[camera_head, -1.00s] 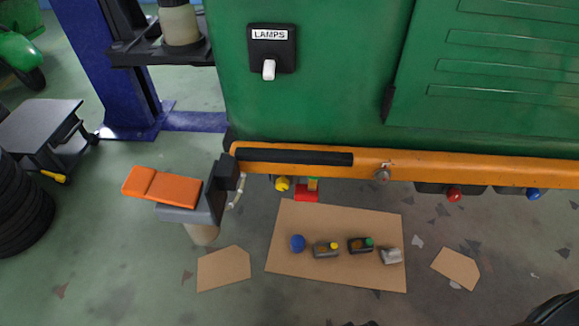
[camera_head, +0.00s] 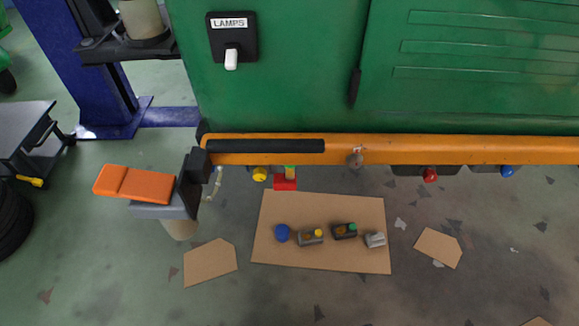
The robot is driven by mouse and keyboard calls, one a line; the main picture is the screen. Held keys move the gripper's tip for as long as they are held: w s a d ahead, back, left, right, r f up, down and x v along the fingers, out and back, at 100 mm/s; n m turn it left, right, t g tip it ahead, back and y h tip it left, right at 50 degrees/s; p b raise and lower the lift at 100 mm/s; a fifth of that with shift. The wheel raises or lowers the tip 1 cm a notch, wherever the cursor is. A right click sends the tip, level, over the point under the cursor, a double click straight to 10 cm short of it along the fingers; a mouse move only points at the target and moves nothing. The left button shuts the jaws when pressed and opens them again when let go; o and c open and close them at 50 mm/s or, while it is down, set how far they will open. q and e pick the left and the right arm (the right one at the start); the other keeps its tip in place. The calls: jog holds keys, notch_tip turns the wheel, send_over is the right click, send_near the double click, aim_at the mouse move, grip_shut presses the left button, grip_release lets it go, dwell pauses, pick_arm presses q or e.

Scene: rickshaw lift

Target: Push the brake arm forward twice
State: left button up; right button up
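No gripper of mine shows in the head view. I cannot tell for sure which part is the brake arm. An orange padded piece (camera_head: 134,183) sits on a grey bracket (camera_head: 163,211) at the left, beside the rickshaw's orange beam (camera_head: 440,149). A black block (camera_head: 196,165) joins the bracket to the beam's left end. A black strip (camera_head: 265,146) runs along the beam. A red knob (camera_head: 430,175) and a blue knob (camera_head: 507,171) hang below the beam at the right.
The green rickshaw body (camera_head: 300,90) fills the top, with a LAMPS switch (camera_head: 232,38). A cardboard sheet (camera_head: 335,262) with small parts lies on the floor below the beam. A blue lift post (camera_head: 100,70) and grey cart (camera_head: 22,130) stand at left. The front floor is mostly clear.

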pick_arm(q)
grip_shut()
jog(key=shift+w, duration=0.1)
jog(key=shift+w, duration=0.1)
jog(key=shift+d+r, duration=0.1)
pick_arm(e)
jog(key=shift+s+d+f, duration=0.1)
jog(key=shift+s+f, duration=0.05)
jog(key=shift+s, duration=0.2)
jog(key=shift+w, duration=0.25)
dwell(0.4)
